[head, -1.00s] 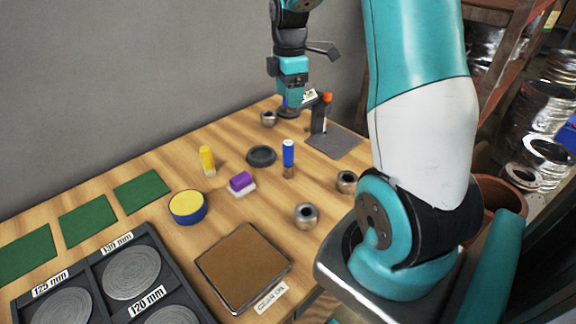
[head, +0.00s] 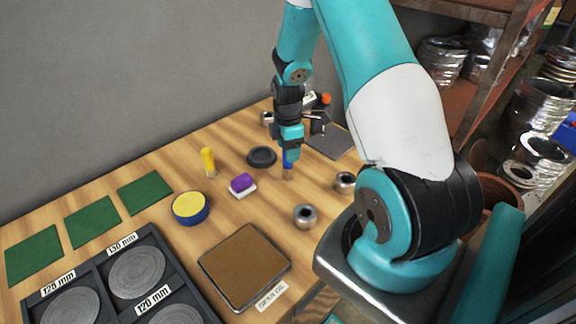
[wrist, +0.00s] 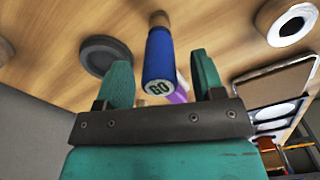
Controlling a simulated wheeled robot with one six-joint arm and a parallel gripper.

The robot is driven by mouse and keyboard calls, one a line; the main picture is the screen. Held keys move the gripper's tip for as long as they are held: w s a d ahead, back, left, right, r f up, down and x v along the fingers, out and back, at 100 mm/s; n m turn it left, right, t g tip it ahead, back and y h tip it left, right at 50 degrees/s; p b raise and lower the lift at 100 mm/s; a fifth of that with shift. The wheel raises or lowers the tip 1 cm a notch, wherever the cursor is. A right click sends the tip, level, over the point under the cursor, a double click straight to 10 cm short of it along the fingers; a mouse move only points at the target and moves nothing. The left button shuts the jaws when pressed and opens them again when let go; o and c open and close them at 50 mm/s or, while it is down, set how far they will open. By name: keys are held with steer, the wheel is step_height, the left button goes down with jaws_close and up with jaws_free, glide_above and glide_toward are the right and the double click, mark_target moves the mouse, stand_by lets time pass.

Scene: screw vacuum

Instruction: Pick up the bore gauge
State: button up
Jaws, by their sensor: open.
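The bore gauge, a blue-handled cylinder marked GO (wrist: 159,58) with a metal lower end (head: 288,173), stands upright on the wooden table. My gripper (head: 288,153) is above it in the head view and hides its upper part. In the wrist view, my gripper's two teal fingers (wrist: 162,75) are spread apart, with the blue handle showing between them.
A dark round disc (head: 261,157) lies left of the gauge. A purple-and-white block (head: 242,185) and yellow-handled piece (head: 208,160) are farther left. Metal rings (head: 305,216) (head: 345,182) stand to the right. A brown tray (head: 245,265) is in front.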

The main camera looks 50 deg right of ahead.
steer(key=shift+f, duration=0.8)
jaws_close()
steer(key=shift+r, duration=0.1)
step_height(320, 180, up, 20)
steer(key=b, duration=0.2)
